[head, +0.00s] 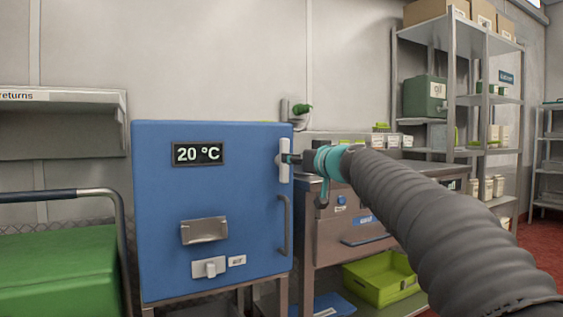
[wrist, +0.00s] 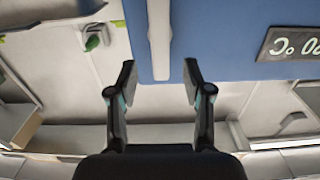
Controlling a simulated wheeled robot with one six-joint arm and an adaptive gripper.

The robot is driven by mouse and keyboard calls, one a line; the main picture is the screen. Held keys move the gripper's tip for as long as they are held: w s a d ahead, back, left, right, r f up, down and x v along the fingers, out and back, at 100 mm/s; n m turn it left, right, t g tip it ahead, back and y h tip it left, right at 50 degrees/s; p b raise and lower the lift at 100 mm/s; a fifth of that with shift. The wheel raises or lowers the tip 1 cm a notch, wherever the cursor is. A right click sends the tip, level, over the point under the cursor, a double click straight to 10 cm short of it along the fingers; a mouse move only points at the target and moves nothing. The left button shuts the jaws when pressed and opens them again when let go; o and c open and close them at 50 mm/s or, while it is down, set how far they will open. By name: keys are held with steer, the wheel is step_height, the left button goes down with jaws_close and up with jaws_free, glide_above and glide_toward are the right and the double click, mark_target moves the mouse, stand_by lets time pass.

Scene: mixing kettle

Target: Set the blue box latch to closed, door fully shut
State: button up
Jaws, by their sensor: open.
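The blue box (head: 165,225) stands left of centre in the head view, its front flat with no clear gap at the door edge. Its white latch (head: 284,172) is an upright bar at the upper right edge of the front. My gripper (head: 295,158) is at the latch, coming from the right, and partly covers it. In the wrist view the blue front (wrist: 215,40) is upside down. The white latch (wrist: 160,40) ends between the open fingertips of my gripper (wrist: 160,80), with room on both sides; I cannot tell whether they touch it.
A dark door handle (head: 285,228) sits below the latch. A steel cabinet (head: 330,232) stands close on the right, with a green tray (head: 380,283) low down. A green cart (head: 60,270) is at the left.

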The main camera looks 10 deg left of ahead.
steer(key=shift+x, duration=3.4)
